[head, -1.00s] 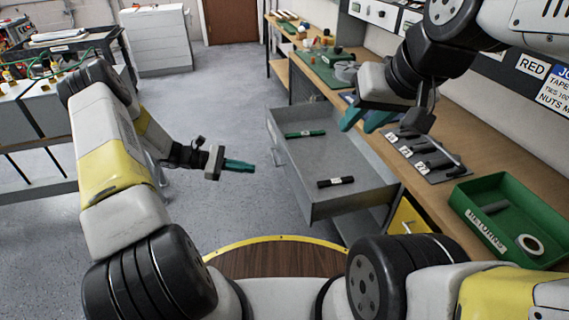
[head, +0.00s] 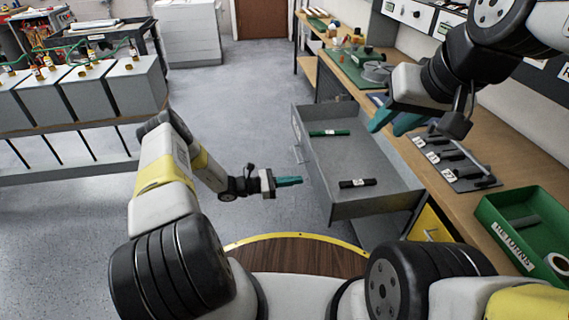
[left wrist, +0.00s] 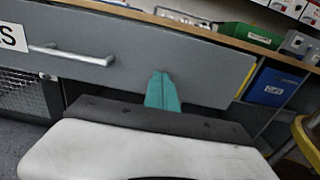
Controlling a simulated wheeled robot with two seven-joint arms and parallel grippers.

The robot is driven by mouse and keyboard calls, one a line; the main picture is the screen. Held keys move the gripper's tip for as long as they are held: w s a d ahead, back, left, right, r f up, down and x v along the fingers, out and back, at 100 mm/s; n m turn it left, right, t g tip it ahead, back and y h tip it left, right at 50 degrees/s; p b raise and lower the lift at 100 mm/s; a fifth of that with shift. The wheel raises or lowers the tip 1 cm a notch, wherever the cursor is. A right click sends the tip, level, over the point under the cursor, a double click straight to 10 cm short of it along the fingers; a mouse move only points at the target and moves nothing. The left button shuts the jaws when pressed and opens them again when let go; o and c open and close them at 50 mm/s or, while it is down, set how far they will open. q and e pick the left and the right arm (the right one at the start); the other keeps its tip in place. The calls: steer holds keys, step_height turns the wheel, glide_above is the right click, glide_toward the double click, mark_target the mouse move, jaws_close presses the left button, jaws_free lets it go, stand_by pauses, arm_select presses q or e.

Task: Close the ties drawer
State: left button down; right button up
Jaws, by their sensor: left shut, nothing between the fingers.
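The grey drawer (head: 377,203) stands pulled out from the bench in the head view. It holds a green bundle (head: 328,133) and a black bundle (head: 357,183). Its front shows in the left wrist view (left wrist: 190,68), with a bar handle (left wrist: 72,55) and a label partly cut off, ending in "S". My left gripper (head: 289,181) is shut and empty, just left of the drawer front. In the left wrist view its teal fingers (left wrist: 162,90) overlap the front, right of the handle; I cannot tell whether they touch. My right gripper (head: 393,121) is above the bench edge behind the drawer; its fingertips are partly hidden.
The bench (head: 505,212) holds a rack of black tools (head: 452,163) and a green RETURNS tray (head: 528,241). Grey boxes (head: 85,95) stand on a table at left. Floor (head: 260,120) left of the drawer is clear.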

mark_target(315, 178)
arm_select(q)
steer(key=shift+x, duration=2.35)
